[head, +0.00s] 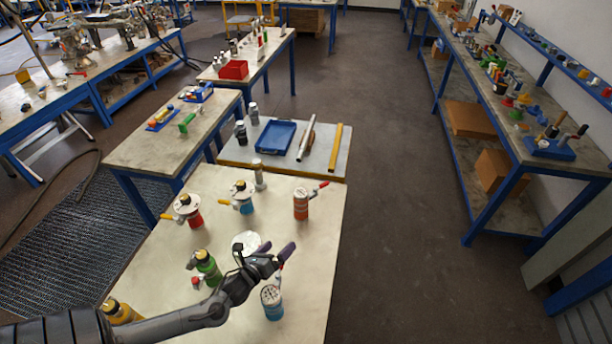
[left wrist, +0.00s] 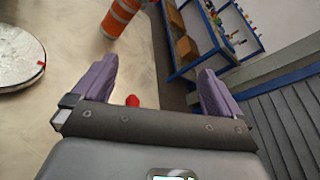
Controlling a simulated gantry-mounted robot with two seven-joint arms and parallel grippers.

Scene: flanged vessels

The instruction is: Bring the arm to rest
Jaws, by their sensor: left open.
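My left arm comes in from the lower left of the head view. Its left gripper (head: 277,250) is open, with purple fingers apart, above the front table (head: 313,270). In the left wrist view the open left gripper (left wrist: 157,75) has nothing clasped between its fingers; a small red part shows beyond its crossbar. A blue vessel (head: 273,304) stands just below the gripper, and a green vessel (head: 209,270) is left of it. An orange vessel (head: 301,205) stands farther back and also shows in the wrist view (left wrist: 120,17). My right gripper is not in view.
A pale round disc (head: 246,241) lies left of the gripper. Red (head: 194,217) and teal (head: 246,207) vessels stand behind; a yellow one (head: 122,314) is near the arm. A blue tray (head: 269,136) is on the table behind. Open floor (head: 400,200) lies to the right.

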